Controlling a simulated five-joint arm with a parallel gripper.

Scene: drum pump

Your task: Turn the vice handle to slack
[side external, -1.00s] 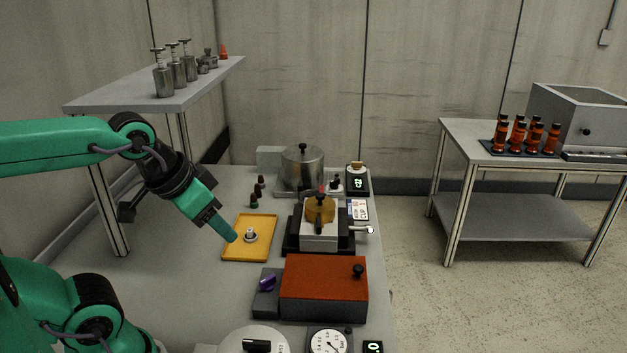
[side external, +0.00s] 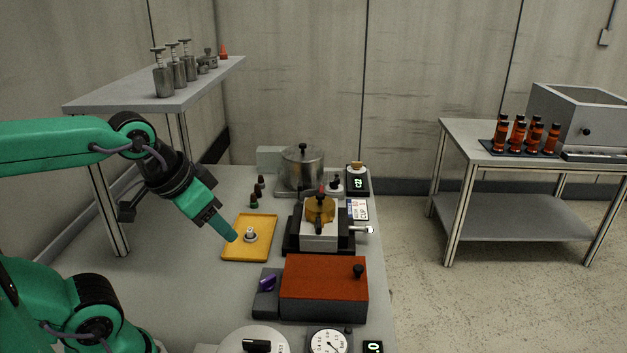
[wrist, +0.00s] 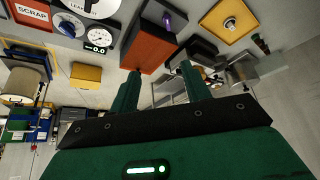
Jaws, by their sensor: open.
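The vice (side external: 320,232) stands on the bench right of the yellow tray, a grey block on a dark base. A brass-coloured round part with a red tip (side external: 320,208) sits at its top. The vice handle (side external: 367,230), a short metal bar with a pale end, sticks out at the vice's right side. My gripper (side external: 229,232) hangs above the left edge of the yellow tray (side external: 265,252), pointing down and right, well apart from the vice. In the wrist view my gripper (wrist: 158,85) shows two green fingers spread apart with nothing held between them.
A red-topped box (side external: 323,285) with a black knob stands in front of the vice. A purple knob (side external: 267,284) is beside it. A steel pot (side external: 302,168) stands behind the vice. Small dark bottles (side external: 257,190) stand behind the tray. A gauge (side external: 329,342) is at the front.

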